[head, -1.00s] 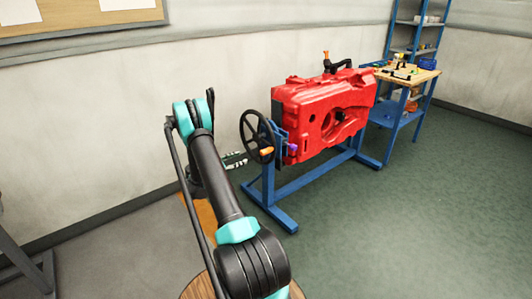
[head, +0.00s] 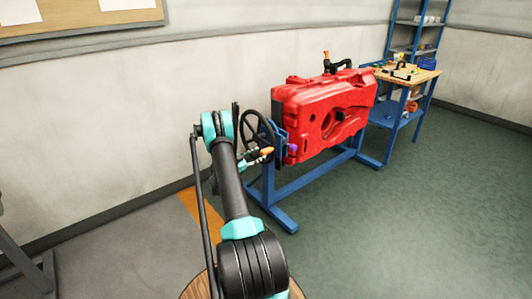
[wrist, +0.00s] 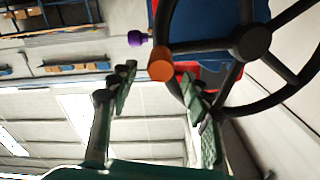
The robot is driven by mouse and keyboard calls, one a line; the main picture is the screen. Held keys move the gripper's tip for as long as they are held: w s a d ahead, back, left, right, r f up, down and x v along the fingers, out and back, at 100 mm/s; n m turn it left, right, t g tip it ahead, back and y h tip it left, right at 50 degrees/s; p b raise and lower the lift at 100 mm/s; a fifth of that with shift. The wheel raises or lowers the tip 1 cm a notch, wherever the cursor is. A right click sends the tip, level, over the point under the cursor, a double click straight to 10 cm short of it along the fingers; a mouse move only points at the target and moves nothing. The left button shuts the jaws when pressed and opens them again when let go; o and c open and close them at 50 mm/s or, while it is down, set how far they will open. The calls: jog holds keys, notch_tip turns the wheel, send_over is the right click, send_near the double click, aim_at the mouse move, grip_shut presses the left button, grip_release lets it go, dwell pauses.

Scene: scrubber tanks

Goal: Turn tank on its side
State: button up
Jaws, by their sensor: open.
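The red tank (head: 322,112) is held upright on its long edge in a blue stand (head: 308,176). A black handwheel (head: 256,128) with an orange knob (head: 267,151) is at the stand's left end. A purple knob (head: 292,147) sits beside it. In the wrist view the handwheel (wrist: 250,42) fills the upper right, with the orange knob (wrist: 161,64) at its rim and the purple knob (wrist: 137,39) to the left. My gripper (wrist: 160,85) is open, its two fingers apart on either side below the orange knob. Nothing is clamped. In the head view my arm partly hides the gripper.
A blue workbench (head: 408,74) with small parts stands behind the tank at right, with a blue shelf (head: 416,30) beyond it. The wall is behind the stand. Green floor (head: 420,220) at right is free.

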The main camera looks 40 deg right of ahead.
aim_at(266, 151)
jog(key=d, duration=0.5)
jog(key=shift+w+d, duration=0.25)
jog(key=shift+d, duration=0.1)
jog(key=shift+c, duration=0.2)
grip_shut()
jog(key=shift+f, duration=0.1)
